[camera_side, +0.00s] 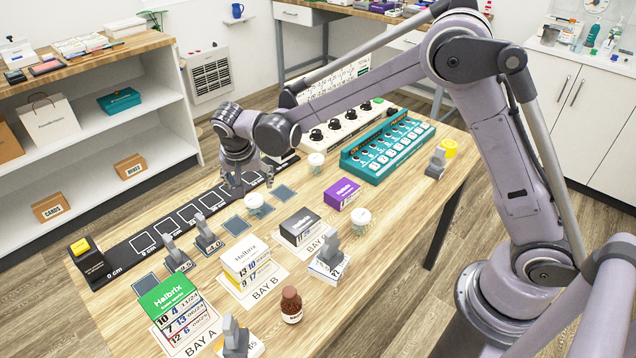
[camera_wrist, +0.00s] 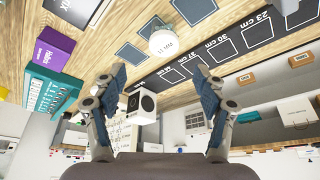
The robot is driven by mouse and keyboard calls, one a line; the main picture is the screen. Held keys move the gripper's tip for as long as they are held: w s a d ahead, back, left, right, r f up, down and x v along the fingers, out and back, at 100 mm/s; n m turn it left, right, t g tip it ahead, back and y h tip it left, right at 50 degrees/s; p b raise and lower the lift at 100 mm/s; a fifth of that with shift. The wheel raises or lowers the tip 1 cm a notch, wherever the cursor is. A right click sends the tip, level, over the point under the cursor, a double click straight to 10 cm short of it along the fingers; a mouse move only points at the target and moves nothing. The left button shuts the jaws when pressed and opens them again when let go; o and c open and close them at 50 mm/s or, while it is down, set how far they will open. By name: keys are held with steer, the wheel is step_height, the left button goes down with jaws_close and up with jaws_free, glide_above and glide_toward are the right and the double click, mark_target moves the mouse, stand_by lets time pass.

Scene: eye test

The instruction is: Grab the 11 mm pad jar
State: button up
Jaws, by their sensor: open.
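A small jar with a white lid (camera_wrist: 166,44) is ahead of my fingers in the wrist view. Its small upside-down lid marking seems to read 11 mm. I take it to be the white-lidded jar (camera_side: 254,202) just right of my gripper in the side view, standing in the row of dark square pads. Two similar jars stand farther right, one near the white control panel (camera_side: 316,161) and one in front of the purple box (camera_side: 360,219); their markings are too small to read. My gripper (camera_side: 236,186) is open and empty, also in the wrist view (camera_wrist: 161,88), apart from the jar.
A black ruler strip (camera_side: 128,247) runs along the table behind the jar. A purple box (camera_side: 341,193), a teal rack (camera_side: 388,146) and a black box (camera_side: 300,226) stand to the right. Grey upright pieces (camera_side: 208,234) stand to the left.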

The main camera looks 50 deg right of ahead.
mark_target(253, 200)
steer(key=shift+a+x, duration=0.2)
steer(key=shift+x, duration=2.7)
steer(key=shift+a+x, duration=0.2)
steer(key=shift+x, duration=2.7)
steer(key=shift+f, duration=0.1)
steer(key=c, duration=1.3)
